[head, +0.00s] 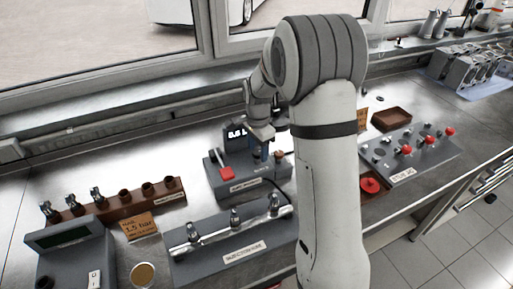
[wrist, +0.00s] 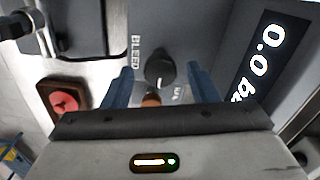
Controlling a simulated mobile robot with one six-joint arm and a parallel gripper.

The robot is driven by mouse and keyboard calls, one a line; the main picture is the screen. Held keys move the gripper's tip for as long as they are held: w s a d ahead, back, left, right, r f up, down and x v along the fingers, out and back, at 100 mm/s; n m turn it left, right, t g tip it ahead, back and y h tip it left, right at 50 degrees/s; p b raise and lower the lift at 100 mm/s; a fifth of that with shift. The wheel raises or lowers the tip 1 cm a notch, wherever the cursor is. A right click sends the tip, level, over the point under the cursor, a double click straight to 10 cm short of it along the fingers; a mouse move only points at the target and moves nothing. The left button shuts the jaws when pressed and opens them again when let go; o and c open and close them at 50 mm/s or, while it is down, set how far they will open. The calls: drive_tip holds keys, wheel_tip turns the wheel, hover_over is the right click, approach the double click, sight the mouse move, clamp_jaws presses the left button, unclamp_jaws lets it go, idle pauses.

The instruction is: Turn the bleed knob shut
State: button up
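The black bleed knob (wrist: 159,72) shows in the wrist view on a grey panel, beside the printed word BLEED. A white pointer mark is on its face. My gripper (wrist: 160,80) has its two blue fingers apart, one on each side of the knob, with visible gaps. Whether the fingertips reach down to the knob's height is unclear. In the head view my gripper (head: 262,153) is over the grey test unit (head: 236,188), and the knob is hidden there. The unit's display (wrist: 257,58) reads about 0.0 in the wrist view.
A red handle (head: 226,172) sits on the unit's left side. A grey fixture (head: 225,243) with several injectors stands in front. A brown rack (head: 120,199) is to the left. A panel (head: 408,157) with red knobs and a red part in a tray (head: 370,186) are to the right.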

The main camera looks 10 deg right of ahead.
drive_tip(key=shift+a, duration=0.1)
drive_tip(key=c, duration=0.9)
drive_tip(key=shift+c, duration=0.2)
drive_tip(key=shift+n, duration=0.3)
drive_tip(key=n+b, duration=0.2)
drive_tip(key=n, duration=0.1)
drive_tip(key=shift+f, duration=0.1)
drive_tip(key=n+b, duration=0.1)
drive_tip(key=n, duration=0.4)
drive_tip(key=shift+n+b, duration=0.35)
drive_tip(key=shift+n, duration=0.05)
drive_tip(key=n+b, duration=0.1)
drive_tip(key=n, duration=0.3)
drive_tip(key=shift+n+b, duration=0.35)
drive_tip(key=shift+n, duration=1.85)
